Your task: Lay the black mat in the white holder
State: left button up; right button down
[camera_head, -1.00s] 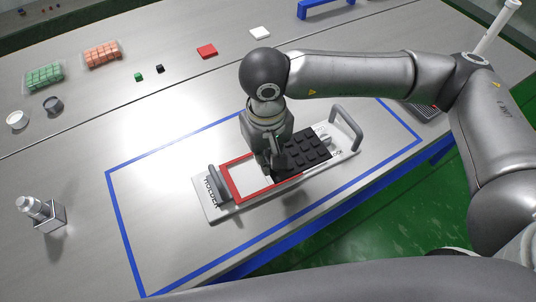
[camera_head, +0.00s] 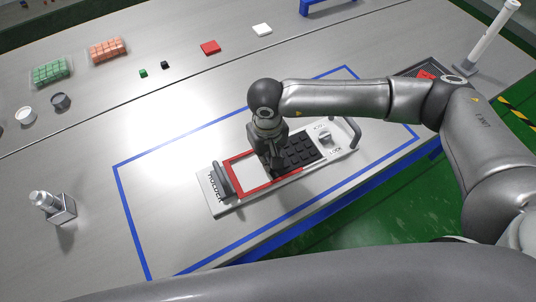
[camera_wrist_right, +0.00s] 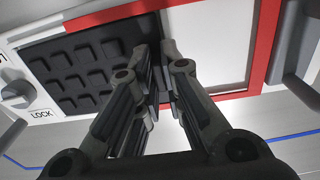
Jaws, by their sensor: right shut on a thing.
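The black mat (camera_head: 304,149), with rows of raised squares, is over the right part of the white holder (camera_head: 341,143). The holder's red frame (camera_head: 236,187) surrounds a pale area that is bare on the left. My right gripper (camera_head: 275,166) is shut on the mat's left edge. In the right wrist view the fingers (camera_wrist_right: 160,88) pinch that edge, and the mat (camera_wrist_right: 82,68) lies within or just above the red frame (camera_wrist_right: 262,60); I cannot tell whether it rests flat. My left gripper is not in view.
The holder has grey handles at both ends and a knob (camera_head: 325,138) by the LOCK label. Blue tape (camera_head: 134,222) outlines the area around it. A metal bottle-like object (camera_head: 52,207) stands at left. Trays of green (camera_head: 52,71) and orange cubes (camera_head: 108,49) sit at the back left.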

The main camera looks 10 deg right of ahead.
jog(key=shift+f, duration=0.15)
jog(key=c, duration=1.6)
grip_release()
jog(key=shift+o, duration=0.2)
jog(key=shift+r, duration=0.3)
notch_tip(320, 180, up, 12)
jog(key=b, duration=0.3)
jog(key=shift+f, duration=0.1)
